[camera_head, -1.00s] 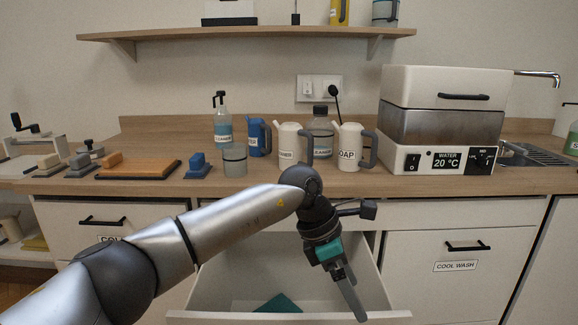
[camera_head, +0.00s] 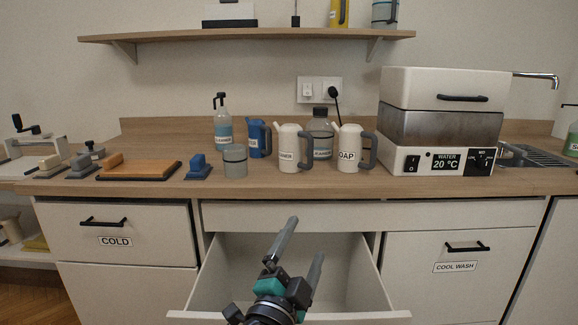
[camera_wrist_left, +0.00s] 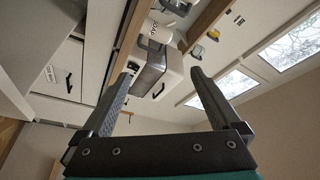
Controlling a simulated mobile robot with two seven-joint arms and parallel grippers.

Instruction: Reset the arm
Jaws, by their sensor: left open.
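My left gripper (camera_head: 303,240) comes up from the bottom of the head view, in front of the open drawer (camera_head: 340,314). Its two dark fingers are spread apart and point upward and away, with nothing between them. In the left wrist view the gripper (camera_wrist_left: 161,75) also shows open and empty, with the cabinet fronts and the white machine beyond it, all tilted. The part of the drawer behind the gripper is hidden. My right gripper is in neither view.
The counter (camera_head: 330,185) holds a white washing machine (camera_head: 445,120) at right, white jugs (camera_head: 293,149), a blue jug (camera_head: 259,138), a spray bottle (camera_head: 222,122), and an orange-brown board (camera_head: 138,166) at left. A shelf (camera_head: 250,35) hangs above. The drawer sticks out below the counter.

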